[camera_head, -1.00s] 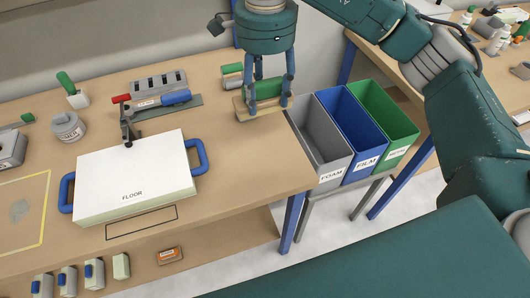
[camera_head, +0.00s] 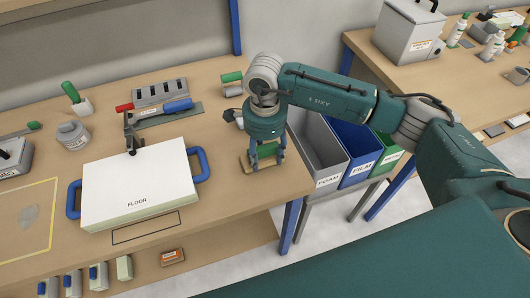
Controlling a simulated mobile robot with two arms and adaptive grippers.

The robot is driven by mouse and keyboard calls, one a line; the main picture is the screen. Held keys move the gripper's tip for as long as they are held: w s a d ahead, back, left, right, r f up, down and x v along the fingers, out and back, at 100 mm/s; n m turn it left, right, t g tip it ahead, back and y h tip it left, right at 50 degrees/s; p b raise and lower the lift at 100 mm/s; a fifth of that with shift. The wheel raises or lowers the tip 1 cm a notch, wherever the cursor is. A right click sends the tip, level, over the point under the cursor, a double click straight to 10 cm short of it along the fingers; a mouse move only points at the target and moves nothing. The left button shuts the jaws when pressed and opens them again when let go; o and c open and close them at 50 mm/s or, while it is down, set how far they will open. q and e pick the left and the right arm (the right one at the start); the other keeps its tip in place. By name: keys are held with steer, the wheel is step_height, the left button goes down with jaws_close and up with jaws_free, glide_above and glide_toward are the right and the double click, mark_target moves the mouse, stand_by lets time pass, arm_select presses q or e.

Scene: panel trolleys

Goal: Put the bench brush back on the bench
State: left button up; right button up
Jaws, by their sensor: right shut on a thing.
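My right gripper (camera_head: 264,156) is over the right end of the wooden bench (camera_head: 225,200), to the right of the white FLOOR panel. It is shut on the bench brush (camera_head: 262,168), which has a green part between the fingers and a tan wooden part below. The brush is partly hidden by the fingers and the wrist. I cannot tell whether its underside touches the bench top. My left gripper is not in view.
The FLOOR panel (camera_head: 140,190) with blue handles lies to the left. A blue-handled tool (camera_head: 175,106) and a grey rack (camera_head: 158,90) are behind it. Grey FOAM (camera_head: 322,150) and blue FILM (camera_head: 352,145) bins stand off the bench's right edge. Bench top is bare between panel and brush.

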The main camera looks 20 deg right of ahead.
steer(key=shift+f, duration=0.3)
steer(key=shift+f, duration=0.1)
steer(key=shift+f+b, duration=0.1)
steer(key=shift+b, duration=0.2)
steer(key=o, duration=1.1)
